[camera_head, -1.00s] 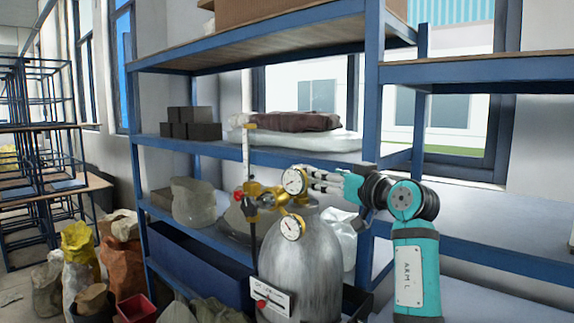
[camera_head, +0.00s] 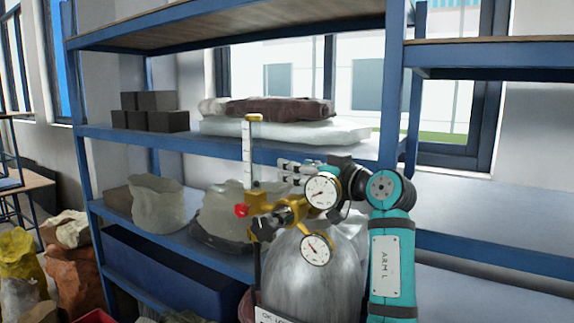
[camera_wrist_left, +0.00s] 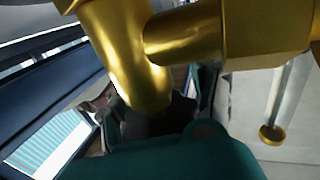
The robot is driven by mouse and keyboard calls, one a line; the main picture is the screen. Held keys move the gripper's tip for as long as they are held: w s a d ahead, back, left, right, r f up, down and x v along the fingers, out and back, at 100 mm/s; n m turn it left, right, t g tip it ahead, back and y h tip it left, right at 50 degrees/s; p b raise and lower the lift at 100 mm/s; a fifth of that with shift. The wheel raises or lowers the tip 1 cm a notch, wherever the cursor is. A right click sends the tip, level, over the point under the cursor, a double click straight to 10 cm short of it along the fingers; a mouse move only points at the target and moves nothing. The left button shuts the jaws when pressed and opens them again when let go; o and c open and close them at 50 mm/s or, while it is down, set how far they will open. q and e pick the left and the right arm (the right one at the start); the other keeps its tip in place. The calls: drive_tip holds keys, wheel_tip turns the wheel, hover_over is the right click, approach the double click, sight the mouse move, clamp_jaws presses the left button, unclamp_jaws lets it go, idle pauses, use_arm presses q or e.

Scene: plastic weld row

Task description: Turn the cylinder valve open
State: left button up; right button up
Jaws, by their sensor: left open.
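The grey metal gas cylinder (camera_head: 300,270) stands upright before the shelf rack. Its brass regulator (camera_head: 285,213) carries two round white gauges, the upper gauge (camera_head: 321,192) and the lower gauge (camera_head: 316,249). A clear flow tube (camera_head: 247,155) with a red knob (camera_head: 241,210) rises at the left. I cannot make out the cylinder valve clearly behind the gauges. My left gripper (camera_head: 290,172) is open, its grey fingers pointing left just above and behind the regulator; I cannot tell whether they touch it. Brass fittings (camera_wrist_left: 145,50) fill the top of the left wrist view. My right gripper is not in view.
A blue shelf rack (camera_head: 225,147) stands close behind the cylinder, with dark blocks (camera_head: 150,110), folded bundles (camera_head: 280,112) and cloudy bags (camera_head: 157,205). Sacks (camera_head: 75,280) sit on the floor at the left. The shelf (camera_head: 480,210) at right is bare.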

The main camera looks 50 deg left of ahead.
use_arm(q)
drive_tip(key=shift+d+r, duration=0.1)
drive_tip(key=shift+d, duration=0.2)
drive_tip(key=shift+c, duration=1)
drive_tip(key=shift+a, duration=0.15)
drive_tip(key=c, duration=0.9)
clamp_jaws()
drive_tip(key=shift+a+f, duration=0.1)
drive_tip(key=shift+f, duration=0.1)
